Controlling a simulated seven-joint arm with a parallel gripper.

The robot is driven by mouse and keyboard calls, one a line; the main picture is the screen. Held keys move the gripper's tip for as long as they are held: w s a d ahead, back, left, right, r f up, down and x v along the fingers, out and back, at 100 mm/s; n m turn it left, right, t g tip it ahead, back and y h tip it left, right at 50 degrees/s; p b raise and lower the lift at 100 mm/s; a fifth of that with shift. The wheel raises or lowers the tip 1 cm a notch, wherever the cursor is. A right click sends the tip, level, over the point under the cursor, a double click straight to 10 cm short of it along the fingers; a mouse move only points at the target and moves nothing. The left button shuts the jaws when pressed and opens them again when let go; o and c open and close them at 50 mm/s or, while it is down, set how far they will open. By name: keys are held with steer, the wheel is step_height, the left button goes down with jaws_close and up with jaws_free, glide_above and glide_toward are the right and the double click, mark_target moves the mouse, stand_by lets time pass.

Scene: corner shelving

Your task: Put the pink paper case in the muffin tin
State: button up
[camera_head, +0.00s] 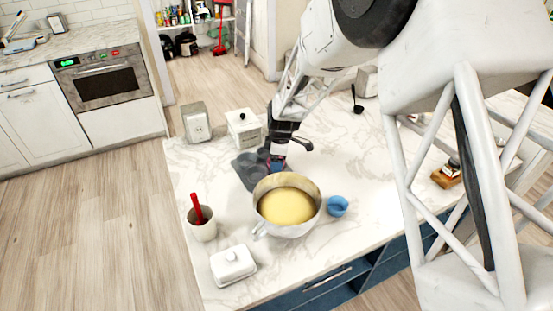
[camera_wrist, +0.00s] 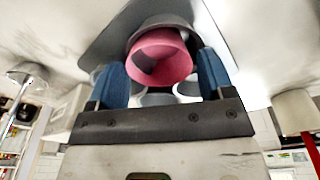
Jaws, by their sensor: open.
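The pink paper case (camera_wrist: 160,58) shows in the wrist view between my two blue fingertips. It appears to sit in a cup of the grey muffin tin (camera_wrist: 108,38), with the cup's dark rim curving around it; how deep it sits is hard to tell. My gripper (camera_wrist: 163,72) is open, with a finger on each side of the case and apparent gaps between. In the head view the muffin tin (camera_head: 243,172) lies on the marble counter, with my gripper (camera_head: 278,165) low over its right part. The pink case is mostly hidden there.
A large bowl of yellow batter (camera_head: 287,205) stands just in front of the tin. Beside it is a small blue cup (camera_head: 337,206). A pot with a red-handled tool (camera_head: 202,224), a butter dish (camera_head: 233,264) and a white canister (camera_head: 243,129) stand around.

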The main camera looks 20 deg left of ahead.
steer(key=shift+s+d+f, duration=0.25)
steer(key=shift+s+f, duration=0.35)
steer(key=shift+f, duration=0.25)
steer(key=shift+c, duration=0.2)
steer(key=shift+o, duration=0.3)
step_height(320, 180, up, 10)
steer(key=w, duration=0.1)
steer(key=shift+w+d+f, duration=0.15)
steer(key=shift+d+f, duration=0.05)
steer(key=s+d+r+m, duration=0.35)
steer(key=d+r, duration=0.25)
steer(key=d, duration=0.3)
steer(key=s+d+r+m+t, duration=0.1)
steer(key=s+d+r+m, duration=0.3)
steer(key=d, duration=0.4)
steer(key=s+d+r+m, duration=0.3)
steer(key=d+r, duration=0.4)
steer(key=d, duration=0.2)
steer(key=s+d+r+m+t, duration=0.1)
steer(key=s+d+m, duration=0.4)
steer(key=s+d, duration=0.4)
steer(key=s+d+r+m+h, duration=0.1)
steer(key=s+d+m, duration=0.5)
steer(key=s, duration=1)
steer(key=d+r, duration=0.1)
steer(key=d, duration=0.2)
steer(key=shift+t+h, duration=0.3)
steer(key=shift+t, duration=0.1)
